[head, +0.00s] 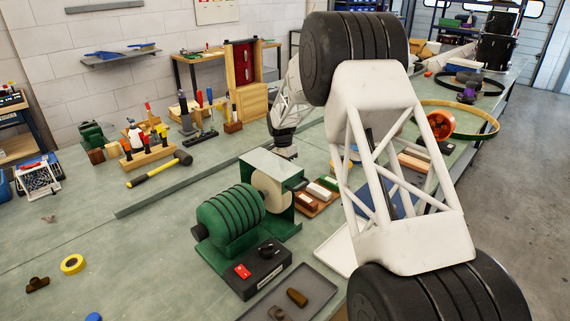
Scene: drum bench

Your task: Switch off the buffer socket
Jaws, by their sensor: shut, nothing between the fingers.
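A green buffer (231,215) with a ribbed motor body stands on the bench, its pale buffing wheel (269,188) partly inside a green metal guard (284,216). In front of it sits a black box (262,277) with a red switch (242,271) and a black round part (267,249) on its top; I take this box for the buffer socket. The switch's on or off position is too small to tell.
A grey tray (323,287) with small brown pieces lies right of the socket box. Yellow tape (73,264) lies at left. My arm hides part of the bench's right side. The front-left bench is mostly clear.

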